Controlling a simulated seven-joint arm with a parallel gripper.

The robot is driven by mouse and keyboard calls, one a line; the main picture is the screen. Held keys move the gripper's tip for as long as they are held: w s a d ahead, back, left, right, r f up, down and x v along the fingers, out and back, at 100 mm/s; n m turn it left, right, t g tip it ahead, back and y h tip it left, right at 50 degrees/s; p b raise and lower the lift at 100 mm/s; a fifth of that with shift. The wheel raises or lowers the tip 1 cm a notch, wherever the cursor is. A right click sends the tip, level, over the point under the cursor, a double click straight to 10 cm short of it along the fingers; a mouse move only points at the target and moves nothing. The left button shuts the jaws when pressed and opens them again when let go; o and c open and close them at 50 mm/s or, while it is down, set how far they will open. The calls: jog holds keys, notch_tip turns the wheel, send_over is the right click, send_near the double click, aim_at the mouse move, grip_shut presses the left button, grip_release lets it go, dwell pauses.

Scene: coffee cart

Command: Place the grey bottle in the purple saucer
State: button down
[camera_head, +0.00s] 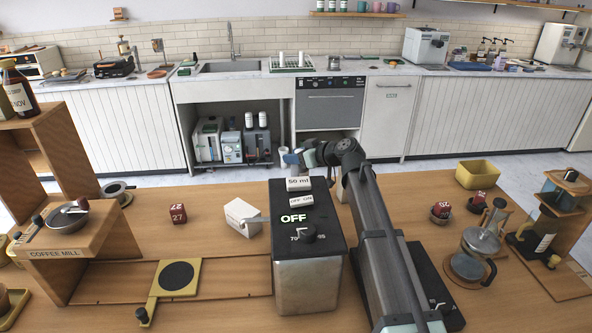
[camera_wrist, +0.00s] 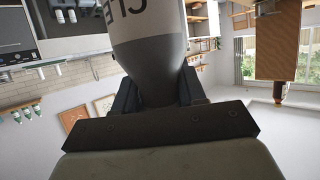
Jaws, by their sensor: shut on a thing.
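The grey bottle (camera_wrist: 150,52) fills the top middle of the wrist view, with a white upper band bearing dark letters. My gripper (camera_wrist: 157,90) is shut on its narrower grey part, one dark finger on each side. In the head view my gripper (camera_head: 292,160) is beyond the black-topped box, above the far edge of the wooden counter. The bottle cannot be made out clearly there. I cannot pick out a purple saucer in either view. Two small dark dishes with red cubes, a left one (camera_head: 440,213) and a right one (camera_head: 475,207), sit at the right; their colour is unclear.
A black-topped box (camera_head: 308,265) marked OFF stands mid-counter beside my arm. A French press (camera_head: 475,255) and a yellow tray (camera_head: 478,174) are at right. A white carton (camera_head: 244,217), a red cube (camera_head: 177,214) and the wooden coffee mill stand (camera_head: 65,255) are at left.

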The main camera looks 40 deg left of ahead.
aim_at(297, 167)
jog(key=shift+f, duration=2.15)
jog(key=shift+f, duration=0.15)
jog(key=c, duration=0.6)
grip_release()
jog(key=shift+c, duration=0.2)
jog(key=shift+d+r, duration=0.25)
jog(key=v, duration=1.1)
jog(key=shift+d, duration=0.25)
